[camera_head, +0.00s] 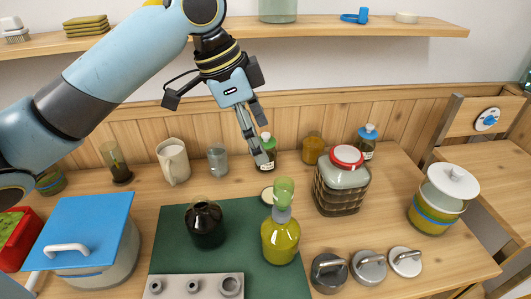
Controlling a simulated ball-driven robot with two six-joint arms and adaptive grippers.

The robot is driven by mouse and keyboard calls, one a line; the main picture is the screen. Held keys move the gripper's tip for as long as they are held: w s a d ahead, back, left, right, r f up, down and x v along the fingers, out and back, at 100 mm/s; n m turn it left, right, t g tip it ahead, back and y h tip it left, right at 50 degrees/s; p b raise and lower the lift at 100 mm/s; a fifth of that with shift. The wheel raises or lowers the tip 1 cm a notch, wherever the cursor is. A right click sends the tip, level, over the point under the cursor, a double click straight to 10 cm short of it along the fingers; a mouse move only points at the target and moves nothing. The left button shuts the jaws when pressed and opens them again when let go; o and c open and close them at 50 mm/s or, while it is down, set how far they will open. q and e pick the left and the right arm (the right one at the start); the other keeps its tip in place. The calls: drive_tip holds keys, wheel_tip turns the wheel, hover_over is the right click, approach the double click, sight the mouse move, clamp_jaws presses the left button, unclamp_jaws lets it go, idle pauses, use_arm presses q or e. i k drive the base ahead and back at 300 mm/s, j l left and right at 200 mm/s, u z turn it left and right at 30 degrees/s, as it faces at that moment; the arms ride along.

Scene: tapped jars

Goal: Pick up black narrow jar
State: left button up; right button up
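A black jar (205,225) with a narrow neck stands upright on the left part of the green mat (170,245). Nothing touches it. My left gripper (258,148) hangs from above, behind and to the right of the black jar, well apart from it. My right gripper is out of view.
A yellow-green bottle (281,241) stands right of the black jar, and a grey block with holes (212,286) lies in front. A blue-lidded pot (100,262) is at left. A red-lidded jar (341,190) and several grey lids (369,266) are at right.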

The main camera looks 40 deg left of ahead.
sight(204, 219)
drive_tip(key=k+l, duration=0.8)
drive_tip(key=l, duration=0.15)
